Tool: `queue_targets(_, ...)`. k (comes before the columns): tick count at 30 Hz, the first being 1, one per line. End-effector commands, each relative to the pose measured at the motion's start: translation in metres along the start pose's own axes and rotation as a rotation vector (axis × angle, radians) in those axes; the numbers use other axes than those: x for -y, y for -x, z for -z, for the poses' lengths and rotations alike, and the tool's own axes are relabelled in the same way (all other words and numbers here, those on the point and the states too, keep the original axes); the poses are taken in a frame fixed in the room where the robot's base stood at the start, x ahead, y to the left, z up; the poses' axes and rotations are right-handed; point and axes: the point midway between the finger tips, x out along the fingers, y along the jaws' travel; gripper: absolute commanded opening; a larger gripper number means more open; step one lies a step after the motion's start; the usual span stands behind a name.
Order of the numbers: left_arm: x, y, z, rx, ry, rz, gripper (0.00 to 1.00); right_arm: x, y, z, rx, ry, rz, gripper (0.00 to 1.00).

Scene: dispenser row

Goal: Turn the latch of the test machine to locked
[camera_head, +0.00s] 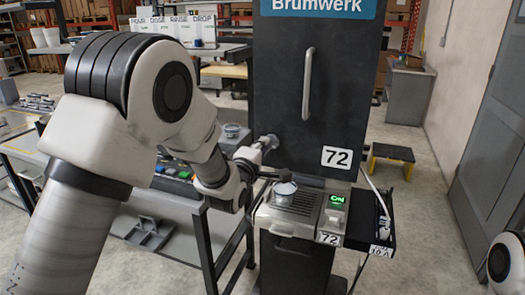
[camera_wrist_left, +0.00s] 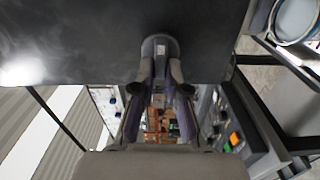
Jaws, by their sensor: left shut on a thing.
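The test machine (camera_head: 275,90) is a tall dark cabinet with a blue "Brumwerk" sign, a long vertical handle (camera_head: 308,83) and a "72" label. Its latch (camera_head: 269,141) is a small grey piece on the lower left of the dark front. My left gripper (camera_head: 257,150) reaches it from the left and is shut on it. In the left wrist view, the fingers (camera_wrist_left: 160,78) close on the grey latch (camera_wrist_left: 160,46) against the dark panel. The fingers hide part of the latch, and I cannot tell its turned position. My right gripper is out of view.
Below the latch, a round metal cup (camera_head: 285,188) sits on the machine's tray ledge, close to my left wrist. A green "ON" display (camera_head: 337,199) is beside it. A workbench (camera_head: 165,185) with coloured buttons stands at left. Floor at right is fairly clear near a yellow step stool (camera_head: 392,153).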

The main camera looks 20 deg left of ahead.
Motion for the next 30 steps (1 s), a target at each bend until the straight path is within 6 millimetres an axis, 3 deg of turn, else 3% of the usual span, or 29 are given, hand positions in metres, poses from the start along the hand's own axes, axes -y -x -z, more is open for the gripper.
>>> queue_targets(19,0.0005,-0.0001,-0.0001,0.000,0.065,0.000,0.00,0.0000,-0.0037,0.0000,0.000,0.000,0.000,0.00)
queue_targets(21,0.0005,-0.0001,-0.0001,0.000,0.064,0.000,0.31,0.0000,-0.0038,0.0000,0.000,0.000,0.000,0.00)
queue_targets(22,0.0005,-0.0001,-0.0001,0.000,0.064,0.000,0.39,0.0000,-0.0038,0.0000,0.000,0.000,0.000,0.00)
queue_targets(30,0.0007,0.0002,-0.0001,0.000,0.063,0.000,0.39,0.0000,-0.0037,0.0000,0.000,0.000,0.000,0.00)
